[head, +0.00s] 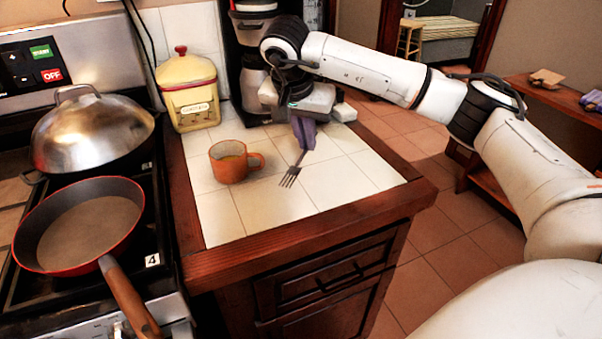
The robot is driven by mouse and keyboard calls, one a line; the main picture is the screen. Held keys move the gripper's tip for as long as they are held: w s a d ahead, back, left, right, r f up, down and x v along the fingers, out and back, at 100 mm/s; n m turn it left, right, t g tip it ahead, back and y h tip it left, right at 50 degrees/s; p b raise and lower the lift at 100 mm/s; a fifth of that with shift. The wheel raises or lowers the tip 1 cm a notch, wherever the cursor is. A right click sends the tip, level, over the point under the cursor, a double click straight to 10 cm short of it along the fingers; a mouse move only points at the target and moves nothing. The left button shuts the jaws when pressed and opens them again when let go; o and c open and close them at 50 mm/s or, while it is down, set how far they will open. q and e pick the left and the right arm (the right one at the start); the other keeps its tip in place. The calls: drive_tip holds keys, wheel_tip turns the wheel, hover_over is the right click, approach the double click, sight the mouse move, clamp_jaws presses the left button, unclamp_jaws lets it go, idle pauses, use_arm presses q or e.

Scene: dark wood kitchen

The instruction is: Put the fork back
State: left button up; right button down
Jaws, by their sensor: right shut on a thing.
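The fork (291,174) is metal, with its tines pointing down and toward the front over the white tiled counter (340,182). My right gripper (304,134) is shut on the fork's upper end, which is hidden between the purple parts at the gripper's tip. I cannot tell whether the tines touch the tiles. The wooden drawer (330,272) below the counter's front edge is shut. My left gripper is not in view.
An orange mug (228,163) stands just left of the fork. A yellow canister (188,98) and a dark coffee machine (250,70) stand at the back. On the stove at left are a red pan (85,225) and a domed lid (92,132). The front tiles are clear.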

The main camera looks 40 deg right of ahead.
sight(304, 153)
wheel_tip(304, 153, down, 6)
idle(0.4)
drive_tip(key=c, duration=1.9)
unclamp_jaws()
drive_tip(key=v, duration=1.2)
drive_tip(key=shift+r, duration=0.1)
